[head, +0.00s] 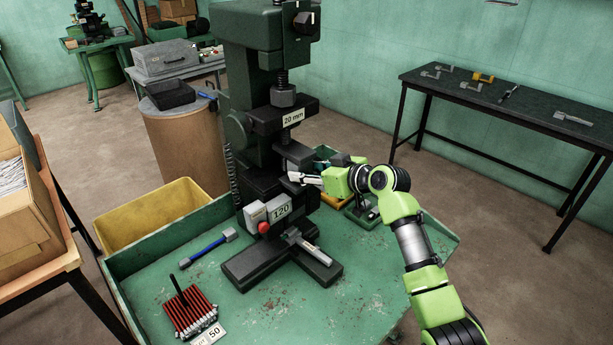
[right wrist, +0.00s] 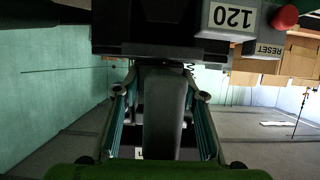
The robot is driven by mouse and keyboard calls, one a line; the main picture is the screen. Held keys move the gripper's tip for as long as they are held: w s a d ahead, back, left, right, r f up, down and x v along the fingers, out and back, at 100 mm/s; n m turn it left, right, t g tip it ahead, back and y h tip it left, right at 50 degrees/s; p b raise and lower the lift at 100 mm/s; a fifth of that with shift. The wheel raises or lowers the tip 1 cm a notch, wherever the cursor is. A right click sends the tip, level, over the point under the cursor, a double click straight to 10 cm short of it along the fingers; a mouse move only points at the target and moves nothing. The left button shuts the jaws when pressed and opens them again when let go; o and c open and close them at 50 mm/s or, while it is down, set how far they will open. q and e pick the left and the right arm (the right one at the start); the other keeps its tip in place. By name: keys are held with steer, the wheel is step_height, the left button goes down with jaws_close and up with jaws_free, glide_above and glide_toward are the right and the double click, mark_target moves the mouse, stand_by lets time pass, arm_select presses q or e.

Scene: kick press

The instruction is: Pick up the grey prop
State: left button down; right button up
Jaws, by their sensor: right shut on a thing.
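My right gripper (head: 308,179) reaches in from the right to the dark green press (head: 249,85), below its ram labelled "20 mm". In the right wrist view, a dark grey bar (right wrist: 165,112), which looks like the grey prop, runs between the two fingers of this gripper (right wrist: 162,98), and they are shut on it. Its far end meets the dark press body, and I cannot tell whether they touch. In the head view the bar is hard to make out among the dark press parts. My left gripper is not in view.
A "120" counter box (head: 280,211) with a red button is on the press, close to the gripper. A light grey bar (head: 315,250) lies on the press base. A blue-handled tool (head: 209,246) and a rack of red rods (head: 190,311) lie on the green bench (head: 345,310).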

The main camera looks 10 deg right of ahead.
steer(key=s+d+b, duration=0.5)
steer(key=s+d, duration=0.5)
steer(key=s, duration=0.5)
steer(key=shift+b, duration=0.35)
